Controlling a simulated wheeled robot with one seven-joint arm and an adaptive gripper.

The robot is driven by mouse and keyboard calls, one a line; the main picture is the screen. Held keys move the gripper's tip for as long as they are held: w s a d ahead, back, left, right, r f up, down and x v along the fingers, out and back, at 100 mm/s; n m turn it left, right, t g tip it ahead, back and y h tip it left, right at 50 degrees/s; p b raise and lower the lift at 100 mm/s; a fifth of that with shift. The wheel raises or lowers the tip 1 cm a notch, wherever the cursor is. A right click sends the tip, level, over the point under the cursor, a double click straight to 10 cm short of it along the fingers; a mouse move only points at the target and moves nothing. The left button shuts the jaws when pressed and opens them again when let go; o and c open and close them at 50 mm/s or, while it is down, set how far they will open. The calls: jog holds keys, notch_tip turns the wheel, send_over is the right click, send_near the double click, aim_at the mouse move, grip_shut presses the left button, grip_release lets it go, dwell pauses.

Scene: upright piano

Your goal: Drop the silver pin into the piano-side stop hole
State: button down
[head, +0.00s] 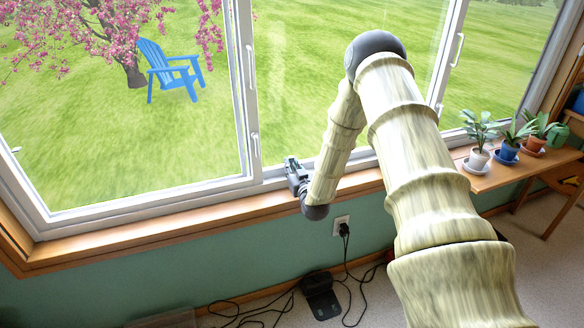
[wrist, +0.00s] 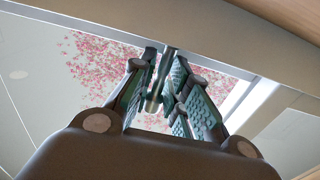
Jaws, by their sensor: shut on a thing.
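The silver pin (wrist: 154,101) shows in the wrist view as a thin metallic cylinder between the finger pads. My gripper (wrist: 160,80) is shut on it, with textured teal pads on either side. In the head view my gripper (head: 294,170) is small and dark, in front of the window's lower frame and above the sill. The pin cannot be made out there. No piano or stop hole can be identified in either view.
A wooden window sill (head: 225,212) runs along the teal wall below the window. Potted plants (head: 508,150) stand on a wooden shelf at the right. A wall outlet (head: 341,225) with a plug, black cables and a pedal (head: 321,295) are below. My arm covers the middle right.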

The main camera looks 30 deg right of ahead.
jog(key=c, duration=1.3)
grip_release()
jog(key=shift+f, duration=0.15)
jog(key=shift+s+a, duration=0.1)
jog(key=shift+s, duration=0.05)
jog(key=shift+s+f, duration=0.1)
jog(key=shift+s, duration=0.1)
jog(key=v, duration=1.1)
jog(key=shift+s+r, duration=0.15)
jog(key=shift+r, duration=0.05)
